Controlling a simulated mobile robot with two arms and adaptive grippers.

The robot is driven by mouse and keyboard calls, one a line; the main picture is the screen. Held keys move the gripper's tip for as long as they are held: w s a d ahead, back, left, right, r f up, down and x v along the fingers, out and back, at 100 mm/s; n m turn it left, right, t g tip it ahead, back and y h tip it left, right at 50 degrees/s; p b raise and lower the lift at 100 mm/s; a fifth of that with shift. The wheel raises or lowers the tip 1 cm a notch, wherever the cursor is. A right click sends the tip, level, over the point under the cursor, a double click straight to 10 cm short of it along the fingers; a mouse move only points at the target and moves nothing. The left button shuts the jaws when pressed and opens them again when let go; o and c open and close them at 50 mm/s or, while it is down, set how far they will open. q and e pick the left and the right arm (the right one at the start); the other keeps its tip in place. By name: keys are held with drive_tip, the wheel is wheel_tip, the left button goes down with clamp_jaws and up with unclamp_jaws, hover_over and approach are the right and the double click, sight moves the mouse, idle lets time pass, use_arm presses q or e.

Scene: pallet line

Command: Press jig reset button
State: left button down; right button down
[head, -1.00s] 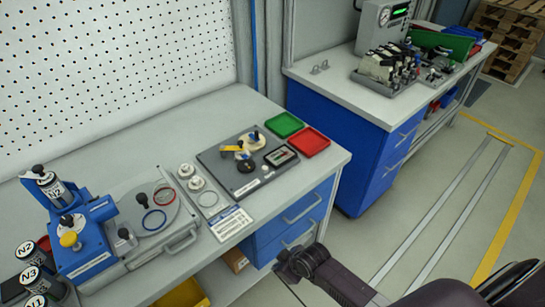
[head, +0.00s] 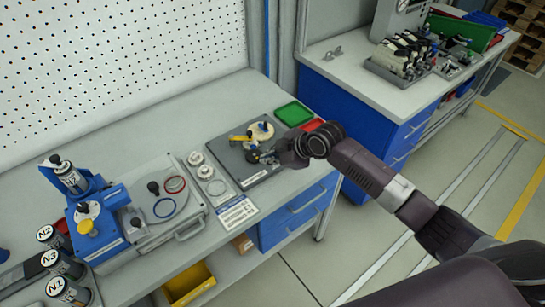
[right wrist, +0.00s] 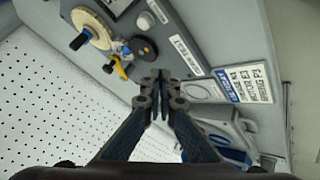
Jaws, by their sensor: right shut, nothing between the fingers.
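The jig (head: 240,165) is a dark grey panel on the bench with a white disc (head: 262,131), a yellow lever (head: 240,138) and a black knob. In the right wrist view the panel (right wrist: 187,45) also carries a small pale round button (right wrist: 145,22) beyond the black knob (right wrist: 144,47). I cannot read whether this is the reset button. My right gripper (head: 262,157) is shut and empty over the jig's front right part, hiding some of it. Its closed fingertips (right wrist: 160,82) show in the right wrist view; contact cannot be told. My left gripper is out of view.
A green tray (head: 293,112) and a red tray (head: 312,125) sit behind the jig, the red one partly covered by my arm. A blue fixture (head: 95,235) and several labelled canisters stand at the left. A second bench (head: 345,75) holds more equipment.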

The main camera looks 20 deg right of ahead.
drive_tip(key=w+d+r+n+t, duration=0.1)
drive_tip(key=w+d+r, duration=0.2)
drive_tip(key=w+r, duration=0.2)
drive_tip(key=shift+d, duration=0.35)
wheel_tip(320, 180, down, 8)
drive_tip(key=b, duration=0.6)
drive_tip(key=shift+f+b, duration=0.1)
drive_tip(key=shift+b, duration=0.2)
drive_tip(key=shift+f, duration=0.25)
drive_tip(key=shift+f, duration=0.15)
idle(0.6)
drive_tip(key=shift+f+b, duration=0.3)
drive_tip(key=shift+b, duration=0.05)
